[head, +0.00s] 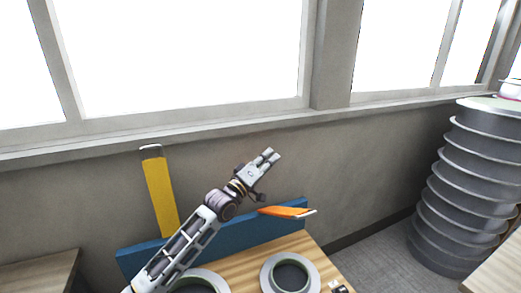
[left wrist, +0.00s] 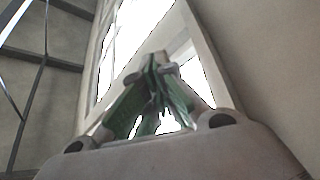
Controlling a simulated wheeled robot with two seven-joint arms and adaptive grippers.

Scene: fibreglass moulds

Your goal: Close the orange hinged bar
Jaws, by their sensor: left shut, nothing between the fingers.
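The orange hinged bar (head: 286,212) shows in the head view at the right part of a blue panel (head: 222,238). It sticks out toward the right, with a pale tip, and looks foreshortened. My left gripper (head: 268,157) is above the bar and a little to its left, pointing up and to the right, apart from the bar. Its fingers are together and empty. In the left wrist view the green-padded fingers (left wrist: 157,70) meet at their tips, with window and wall behind. The bar is not visible there. My right gripper is in neither view.
A yellow upright bar (head: 160,195) rises from the panel's left part. Round moulds (head: 311,277) lie on the wooden table (head: 240,268). A tall stack of grey ringed discs (head: 465,185) stands at the right. The windowed wall (head: 100,180) is behind.

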